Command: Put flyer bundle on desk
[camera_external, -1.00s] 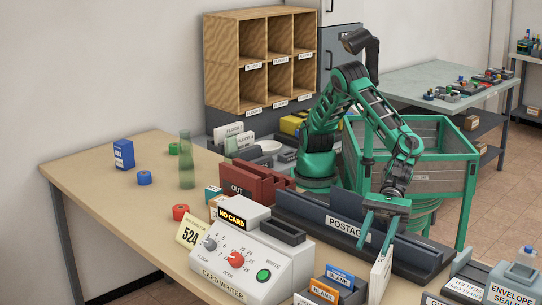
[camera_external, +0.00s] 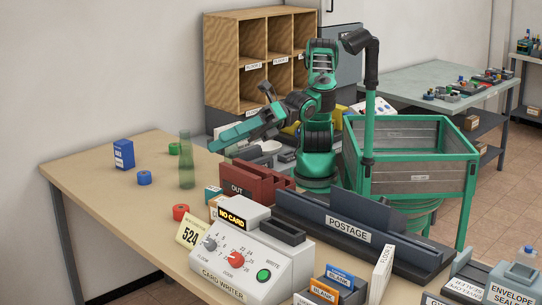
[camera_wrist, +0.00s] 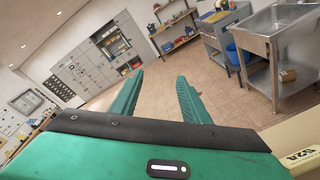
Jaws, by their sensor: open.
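The desk (camera_external: 110,190) is a long tan table running from the left to the front. I cannot tell for sure which thing is the flyer bundle. A white upright piece (camera_external: 382,272) with a floor label stands at the front end of the postage machine (camera_external: 350,228). My gripper (camera_external: 222,140) is raised over the desk's back part, pointing left, close to the green bottle in the picture. In the wrist view my gripper (camera_wrist: 161,95) has its two green fingers apart, with nothing between them.
A translucent green bottle (camera_external: 186,165), blue box (camera_external: 123,154) and several rolls stand on the desk's left part. The red OUT tray (camera_external: 257,186), card writer (camera_external: 252,250) and green-framed cart (camera_external: 420,185) crowd the middle and right. The desk's left front is clear.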

